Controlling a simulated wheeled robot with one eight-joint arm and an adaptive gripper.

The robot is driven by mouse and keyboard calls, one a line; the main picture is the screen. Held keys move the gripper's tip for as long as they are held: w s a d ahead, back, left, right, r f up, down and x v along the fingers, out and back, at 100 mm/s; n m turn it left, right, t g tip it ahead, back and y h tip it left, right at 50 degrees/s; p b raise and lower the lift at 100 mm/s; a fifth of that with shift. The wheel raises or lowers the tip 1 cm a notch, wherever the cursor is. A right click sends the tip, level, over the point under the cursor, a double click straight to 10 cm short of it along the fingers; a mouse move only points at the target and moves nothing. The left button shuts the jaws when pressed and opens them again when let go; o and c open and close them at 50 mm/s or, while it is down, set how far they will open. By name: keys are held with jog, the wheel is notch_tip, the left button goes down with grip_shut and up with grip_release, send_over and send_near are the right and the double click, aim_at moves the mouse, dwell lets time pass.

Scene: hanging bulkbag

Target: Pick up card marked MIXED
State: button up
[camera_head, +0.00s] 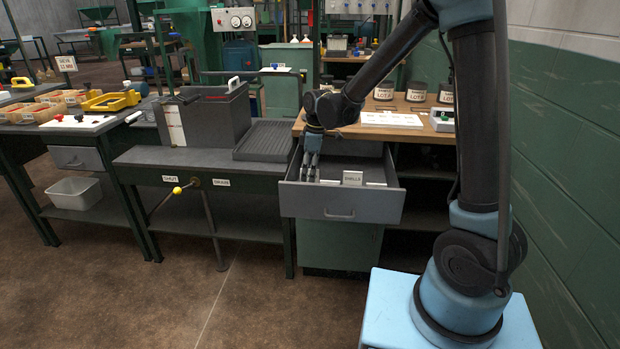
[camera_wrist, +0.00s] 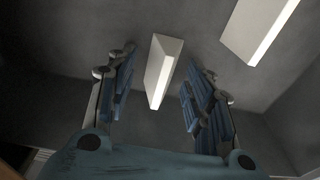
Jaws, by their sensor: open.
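An open grey drawer (camera_head: 345,211) holds upright white cards. One card reads SHELLS (camera_head: 352,178) in the head view. No card that I can read says MIXED. My gripper (camera_head: 310,172) points down into the left part of the drawer. In the wrist view my gripper (camera_wrist: 162,82) is open, with a finger on each side of a white card (camera_wrist: 164,70). There is a gap between the card and each finger. That card's marking cannot be read from here. A second white card (camera_wrist: 260,28) stands outside the fingers, at the upper right.
The drawer's walls stand close around my gripper. The wooden bench top (camera_head: 345,131) above carries a white board (camera_head: 391,120) and several dark labelled jars (camera_head: 384,91). A grey bench with a ribbed tray (camera_head: 265,140) is to the left. A green wall (camera_head: 565,150) is at right.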

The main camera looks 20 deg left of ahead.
jog(key=shift+f, duration=0.15)
jog(key=c, duration=0.9)
